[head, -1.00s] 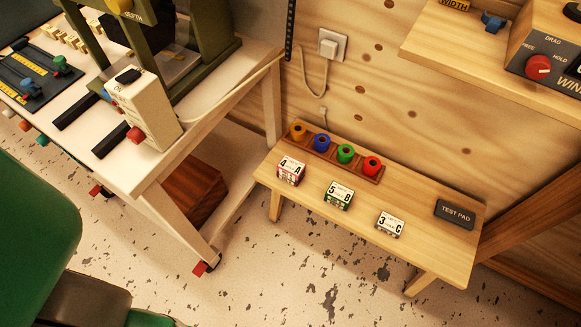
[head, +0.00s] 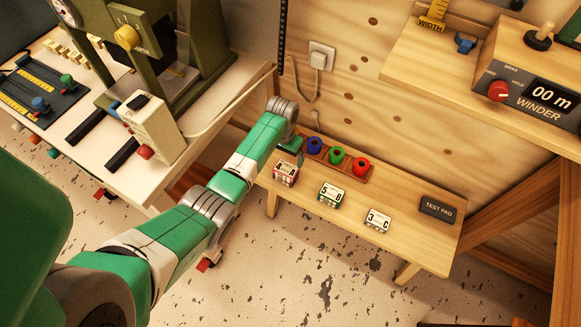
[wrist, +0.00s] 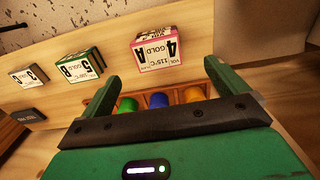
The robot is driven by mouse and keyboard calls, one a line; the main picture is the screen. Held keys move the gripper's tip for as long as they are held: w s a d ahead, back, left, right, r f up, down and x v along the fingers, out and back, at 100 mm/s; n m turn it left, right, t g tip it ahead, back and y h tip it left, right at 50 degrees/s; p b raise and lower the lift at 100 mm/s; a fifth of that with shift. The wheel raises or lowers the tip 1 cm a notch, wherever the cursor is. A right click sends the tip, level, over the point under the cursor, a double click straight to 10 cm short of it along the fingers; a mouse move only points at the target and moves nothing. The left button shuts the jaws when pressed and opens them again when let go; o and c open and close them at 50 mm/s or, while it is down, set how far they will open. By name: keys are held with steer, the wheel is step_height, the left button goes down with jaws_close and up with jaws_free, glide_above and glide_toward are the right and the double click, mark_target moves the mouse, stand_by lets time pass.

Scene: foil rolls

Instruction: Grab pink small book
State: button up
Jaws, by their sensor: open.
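The pink small book (head: 285,174), a small block with a white face marked 4 and A and pink edges, lies at the left end of the low wooden bench. In the wrist view the pink book (wrist: 155,50) sits beyond the fingertips, near the top middle, and reads GOLD. My gripper (wrist: 160,80) is open and empty, its two green fingers apart. In the head view my gripper (head: 294,147) is just behind the book, over the left end of the spool rack. The book is not between the fingers.
A green-edged block marked 5 B (head: 331,195) and a block marked 3 C (head: 377,220) lie to the right on the bench (head: 410,245). A rack holds coloured spools (head: 337,156) behind them. A test pad (head: 437,209) lies at the right end. A white table stands left.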

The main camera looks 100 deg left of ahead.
mark_target(285, 170)
steer(key=shift+f+b, duration=0.95)
steer(key=shift+f, duration=0.5)
steer(key=f+b, duration=0.2)
steer(key=f, duration=0.1)
steer(key=f+b, duration=0.1)
steer(key=f, duration=0.1)
steer(key=shift+w+d+f+b, duration=0.1)
steer(key=shift+w+d+b, duration=0.1)
steer(key=shift+d+b, duration=0.15)
steer(key=shift+a, duration=0.1)
steer(key=c, duration=1.1)
steer(key=r+p, duration=0.2)
steer(key=d+r+p, duration=0.1)
steer(key=r+p, duration=0.1)
steer(key=shift+r, duration=0.3)
steer(key=s+d+p, duration=0.1)
steer(key=d+p, duration=0.7)
steer(key=d, duration=0.7)
steer(key=shift+s+r, duration=0.15)
steer(key=shift+r, duration=0.15)
